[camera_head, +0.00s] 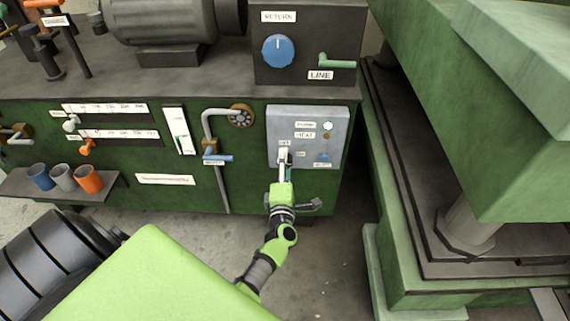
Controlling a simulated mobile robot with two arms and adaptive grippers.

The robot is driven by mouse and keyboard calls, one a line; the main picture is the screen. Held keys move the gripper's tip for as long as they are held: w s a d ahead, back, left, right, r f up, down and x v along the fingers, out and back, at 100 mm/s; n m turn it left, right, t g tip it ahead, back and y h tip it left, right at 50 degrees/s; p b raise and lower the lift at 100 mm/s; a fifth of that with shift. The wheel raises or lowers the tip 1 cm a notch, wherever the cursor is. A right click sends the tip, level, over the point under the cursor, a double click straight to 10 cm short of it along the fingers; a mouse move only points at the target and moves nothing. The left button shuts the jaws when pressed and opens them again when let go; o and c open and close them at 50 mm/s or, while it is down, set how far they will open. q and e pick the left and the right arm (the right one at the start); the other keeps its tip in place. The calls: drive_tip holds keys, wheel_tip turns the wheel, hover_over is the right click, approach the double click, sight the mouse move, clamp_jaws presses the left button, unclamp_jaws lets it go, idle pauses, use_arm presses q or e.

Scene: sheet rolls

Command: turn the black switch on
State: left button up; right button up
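A grey control panel (308,117) is mounted on the front of the green machine. I cannot make out the black switch clearly; the fingers cover the spot below a white label there. The finger gap is too small to judge. My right gripper is not in view.
Above the panel is a dark box with a blue knob (278,51) and a green lever (337,62). To the left are a pipe with a blue-handled valve (216,157) and a shelf (100,190) with three cups. A large green machine (480,120) stands at right.

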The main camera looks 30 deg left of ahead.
use_arm(q)
drive_tip(key=v, duration=0.7)
drive_tip(key=shift+d, duration=0.1)
